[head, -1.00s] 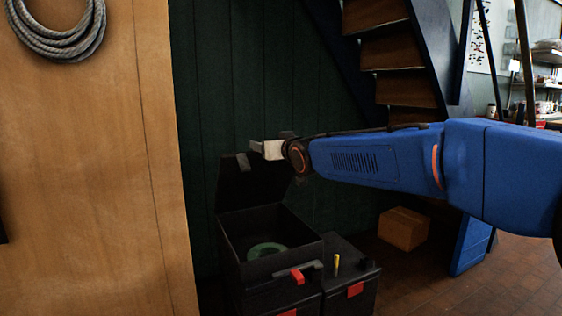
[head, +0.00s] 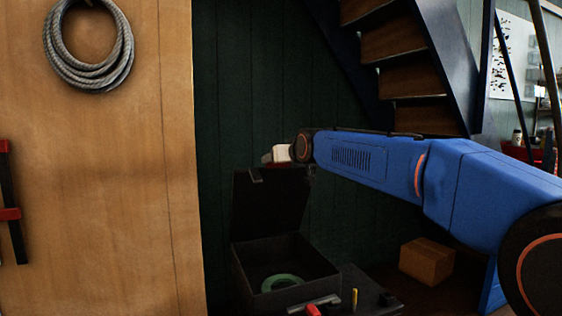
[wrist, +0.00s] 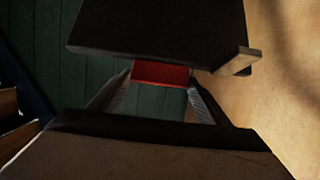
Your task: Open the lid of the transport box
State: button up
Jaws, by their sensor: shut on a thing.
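The transport box (head: 285,276) is a black case at the lower middle of the head view. Its dark lid (head: 268,208) stands raised, roughly upright, at the back of the box. A green ring (head: 282,282) lies inside. My gripper (head: 275,156) is at the lid's top edge in the head view. In the wrist view, my two fingers (wrist: 160,92) are on either side of a red tab (wrist: 160,74) below a dark panel (wrist: 165,25), which looks like the lid. The exact finger contact is hard to see.
A second dark case (head: 365,290) stands right of the box. A cardboard box (head: 426,262) sits under the stairs (head: 407,75). A wooden panel (head: 100,190) with a coiled rope (head: 88,75) is close on the left. The dark green wall (head: 270,90) is behind.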

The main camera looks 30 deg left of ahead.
jog(key=shift+d+r, duration=0.1)
jog(key=shift+r, duration=0.1)
jog(key=o, duration=1.5)
jog(key=shift+d, duration=0.1)
jog(key=shift+s, duration=0.1)
jog(key=v, duration=1.7)
jog(key=shift+d, duration=0.1)
